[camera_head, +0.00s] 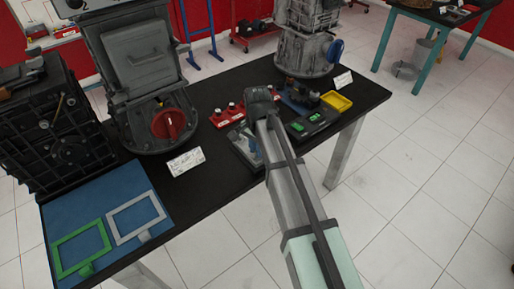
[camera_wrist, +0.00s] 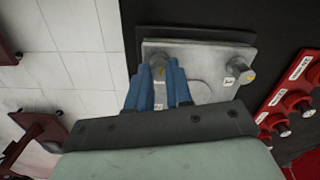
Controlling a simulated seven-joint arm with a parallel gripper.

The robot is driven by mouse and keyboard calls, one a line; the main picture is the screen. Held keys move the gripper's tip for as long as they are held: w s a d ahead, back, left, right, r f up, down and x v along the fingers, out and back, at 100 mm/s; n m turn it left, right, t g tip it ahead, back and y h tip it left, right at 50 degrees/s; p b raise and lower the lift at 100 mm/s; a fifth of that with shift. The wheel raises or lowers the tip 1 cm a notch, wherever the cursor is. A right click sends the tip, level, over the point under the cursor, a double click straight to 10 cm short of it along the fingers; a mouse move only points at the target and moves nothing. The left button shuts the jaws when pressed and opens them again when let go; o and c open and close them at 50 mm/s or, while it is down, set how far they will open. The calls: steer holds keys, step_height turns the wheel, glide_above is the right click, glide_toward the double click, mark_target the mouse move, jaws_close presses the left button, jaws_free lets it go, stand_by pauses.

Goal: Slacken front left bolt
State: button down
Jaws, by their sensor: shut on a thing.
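In the wrist view a light grey metal plate (camera_wrist: 205,60) lies on a dark base. One grey bolt (camera_wrist: 157,62) stands at its left part, between the tips of my blue fingers. My gripper (camera_wrist: 158,76) is shut on this bolt; the fingers hide its lower part. A second bolt (camera_wrist: 243,76) with a yellow mark stands at the plate's right, apart from my gripper. Small white labels lie by both bolts, too small to read. In the head view the plate (camera_head: 238,152) shows partly beside my arm, which hides the bolts and fingers.
Red blocks with knobs (camera_head: 226,115) stand left of my arm. A dark panel with green parts (camera_head: 312,124) and a yellow tray (camera_head: 336,101) lie to its right.

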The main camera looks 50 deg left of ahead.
steer(key=n, duration=0.4)
steer(key=shift+n, duration=0.3)
steer(key=n, duration=0.4)
steer(key=shift+n, duration=0.3)
steer(key=c, duration=1)
jaws_free()
steer(key=shift+r, duration=0.1)
step_height(320, 180, up, 14)
steer(key=shift+f, duration=0.2)
